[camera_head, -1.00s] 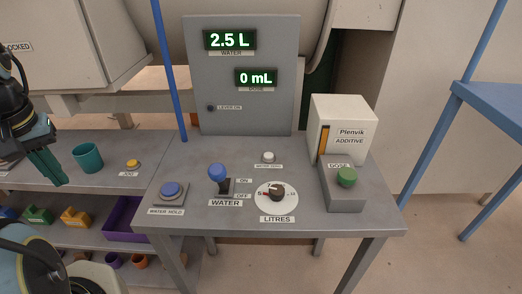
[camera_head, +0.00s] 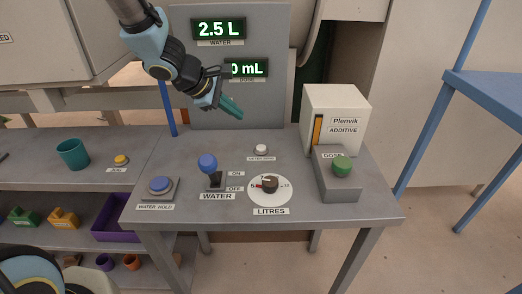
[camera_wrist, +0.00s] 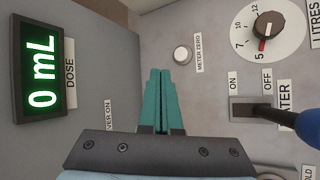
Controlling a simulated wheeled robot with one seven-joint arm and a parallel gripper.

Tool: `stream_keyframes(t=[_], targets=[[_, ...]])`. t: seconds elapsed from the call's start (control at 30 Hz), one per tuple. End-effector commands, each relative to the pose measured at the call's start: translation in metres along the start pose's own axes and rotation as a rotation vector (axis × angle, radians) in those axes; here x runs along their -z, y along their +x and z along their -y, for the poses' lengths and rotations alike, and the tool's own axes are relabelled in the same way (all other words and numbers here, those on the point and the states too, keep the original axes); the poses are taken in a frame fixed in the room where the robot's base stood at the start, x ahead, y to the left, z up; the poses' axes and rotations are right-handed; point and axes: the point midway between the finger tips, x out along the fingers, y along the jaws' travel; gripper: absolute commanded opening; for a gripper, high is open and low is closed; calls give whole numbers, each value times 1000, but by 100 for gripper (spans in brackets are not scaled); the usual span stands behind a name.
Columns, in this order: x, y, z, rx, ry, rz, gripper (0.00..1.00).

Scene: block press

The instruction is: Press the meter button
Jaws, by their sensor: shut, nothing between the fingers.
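The small white button labelled METER ZERO (camera_head: 261,149) stands on the grey table behind the litres dial. In the wrist view the METER ZERO button (camera_wrist: 182,55) is just beyond and slightly right of my fingertips. My gripper (camera_head: 239,114) has teal fingers, shut and empty, in the air above the back of the table, up and left of the button in the head view. The closed fingers also show in the wrist view (camera_wrist: 160,75). They appear apart from the button.
The water lever (camera_head: 208,163) and litres dial (camera_head: 270,187) stand in front of the button. A green dose button (camera_head: 341,165) and additive box (camera_head: 343,105) are at right, the blue water hold button (camera_head: 160,184) at left. The display panel (camera_head: 215,110) rises behind, reading 2.5 L and 0 mL.

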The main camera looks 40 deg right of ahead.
Motion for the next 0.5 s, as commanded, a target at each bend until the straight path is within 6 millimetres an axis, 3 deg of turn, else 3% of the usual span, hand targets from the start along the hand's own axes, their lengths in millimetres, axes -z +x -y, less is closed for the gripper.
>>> stream_keyframes(t=[0.03,0.1,0.2,0.5], targets=[[-12,16,-4,-13,-36,21,0],[-25,29,-11,-32,-82,40,0],[-35,39,-17,-50,-124,55,0],[-38,42,-19,-56,-141,59,0]])
